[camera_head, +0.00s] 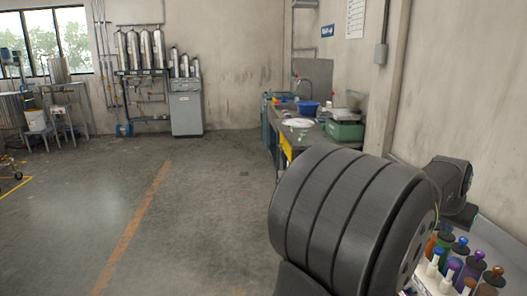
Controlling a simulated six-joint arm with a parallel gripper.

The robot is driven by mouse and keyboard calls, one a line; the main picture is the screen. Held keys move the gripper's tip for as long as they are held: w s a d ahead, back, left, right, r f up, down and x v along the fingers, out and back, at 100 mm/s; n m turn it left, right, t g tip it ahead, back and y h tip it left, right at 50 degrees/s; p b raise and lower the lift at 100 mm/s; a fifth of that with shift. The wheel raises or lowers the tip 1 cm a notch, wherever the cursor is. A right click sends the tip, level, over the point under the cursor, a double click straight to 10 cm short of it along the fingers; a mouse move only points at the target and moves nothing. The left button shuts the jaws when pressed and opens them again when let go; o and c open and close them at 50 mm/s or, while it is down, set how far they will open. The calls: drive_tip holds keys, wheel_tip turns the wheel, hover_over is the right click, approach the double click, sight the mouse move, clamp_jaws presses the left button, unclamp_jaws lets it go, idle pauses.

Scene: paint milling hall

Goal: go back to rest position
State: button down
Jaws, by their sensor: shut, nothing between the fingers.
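My gripper is not in view. A large dark ribbed link of my own arm fills the lower right of the head view, and a smaller dark joint of it shows behind at the right. The arm hides part of the floor, the near end of the bench and part of the bottle group. Several small bottles with coloured stoppers (475,267), in blue, purple, orange and brown, stand at the lower right, close beside the arm link.
A workbench (287,148) with a blue basin (308,108) and a green-based device (345,130) stands along the right wall. A grey cabinet (186,108) and metal cylinders (146,50) are at the back wall. The concrete floor (195,210) at centre left is clear.

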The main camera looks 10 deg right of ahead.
sight(438, 251)
drive_tip(key=shift+r, duration=0.7)
drive_tip(key=shift+f, duration=3.05)
